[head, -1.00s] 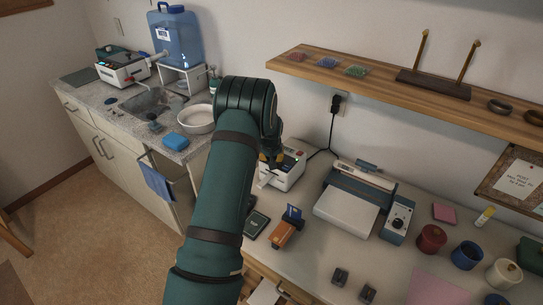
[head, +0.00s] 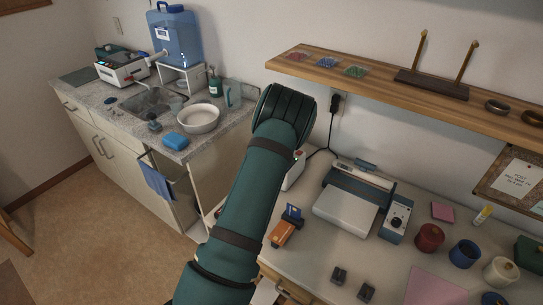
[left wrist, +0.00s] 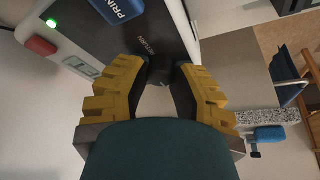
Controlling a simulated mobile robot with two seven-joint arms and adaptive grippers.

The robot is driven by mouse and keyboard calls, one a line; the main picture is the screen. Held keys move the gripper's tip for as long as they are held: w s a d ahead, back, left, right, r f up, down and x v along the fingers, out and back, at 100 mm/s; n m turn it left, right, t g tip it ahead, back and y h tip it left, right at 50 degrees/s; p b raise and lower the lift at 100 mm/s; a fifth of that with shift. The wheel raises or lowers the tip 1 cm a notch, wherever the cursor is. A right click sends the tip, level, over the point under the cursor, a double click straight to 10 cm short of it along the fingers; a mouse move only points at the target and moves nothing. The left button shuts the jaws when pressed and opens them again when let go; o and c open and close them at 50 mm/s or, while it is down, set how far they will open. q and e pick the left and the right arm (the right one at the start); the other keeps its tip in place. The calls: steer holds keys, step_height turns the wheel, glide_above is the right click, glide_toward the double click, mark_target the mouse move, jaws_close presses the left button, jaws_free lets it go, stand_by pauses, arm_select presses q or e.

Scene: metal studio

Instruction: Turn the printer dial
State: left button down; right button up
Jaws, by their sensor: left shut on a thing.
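The printer (left wrist: 70,62) fills the upper left of the left wrist view. It has a pale body, a dark panel marked RETURN, a blue PRINT plate, a red button and a lit green lamp. A small dark dial (left wrist: 161,66) sits between the yellow fingers of my left gripper (left wrist: 160,78), which is shut on it. In the head view my own arm covers the gripper, the dial and most of the printer (head: 292,178); only its right part with a red button shows. The right gripper is not in view.
A grey-blue machine (head: 343,213) with its own dial panel (head: 397,216) stands right of the printer. An orange tool (head: 283,234) lies in front. A wooden shelf (head: 385,83) overhangs the bench. A sink counter (head: 120,95) with a blue water jug (head: 173,42) is at left.

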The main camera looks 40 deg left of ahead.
arm_select(q)
steer(key=c, duration=0.7)
jaws_free()
steer(key=shift+c, duration=0.2)
steer(key=v, duration=1.2)
